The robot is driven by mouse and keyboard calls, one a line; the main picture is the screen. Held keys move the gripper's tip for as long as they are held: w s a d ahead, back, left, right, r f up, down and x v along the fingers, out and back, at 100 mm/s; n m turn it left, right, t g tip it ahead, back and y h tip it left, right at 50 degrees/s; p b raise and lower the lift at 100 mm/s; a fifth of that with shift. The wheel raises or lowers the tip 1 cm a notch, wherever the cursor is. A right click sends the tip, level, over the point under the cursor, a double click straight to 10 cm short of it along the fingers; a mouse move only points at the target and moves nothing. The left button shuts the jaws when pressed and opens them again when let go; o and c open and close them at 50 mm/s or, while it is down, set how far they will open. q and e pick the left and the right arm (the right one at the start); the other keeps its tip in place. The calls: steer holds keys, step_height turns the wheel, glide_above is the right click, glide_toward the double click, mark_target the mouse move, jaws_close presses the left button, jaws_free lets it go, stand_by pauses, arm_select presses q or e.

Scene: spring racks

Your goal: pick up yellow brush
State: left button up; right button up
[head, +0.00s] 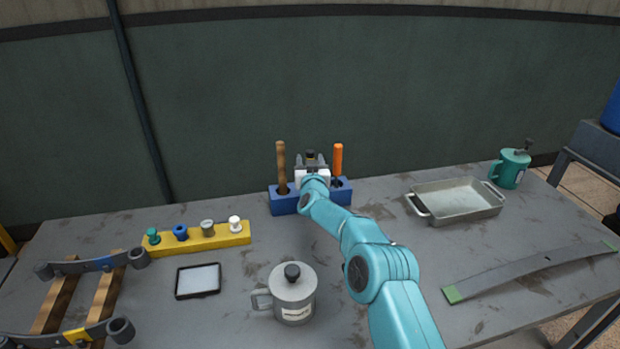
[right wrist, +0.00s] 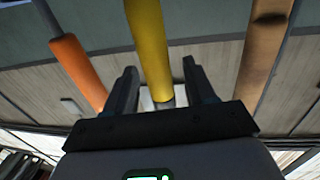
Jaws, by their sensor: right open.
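The yellow brush shows as an upright-looking yellow handle (right wrist: 150,45) in the right wrist view. In the head view it is hidden behind my right gripper and wrist. My right gripper (head: 312,158) is over the middle of the blue rack (head: 285,206). It is open, and its fingers (right wrist: 159,75) appear on either side of the yellow handle in the right wrist view. I see no finger closed on the handle, and cannot tell how deep it sits between them. My left gripper is not in view.
A brown handle (head: 281,165) and an orange handle (head: 338,160) stand in the rack close on both sides. A grey lidded pot (head: 293,297), a yellow peg rack (head: 215,240) and a metal tray (head: 415,206) stand on the table.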

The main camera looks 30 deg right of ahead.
steer(key=shift+w+d, duration=0.1)
steer(key=shift+w, duration=0.05)
steer(key=shift+c, duration=0.4)
jaws_close()
steer(key=shift+r, duration=0.2)
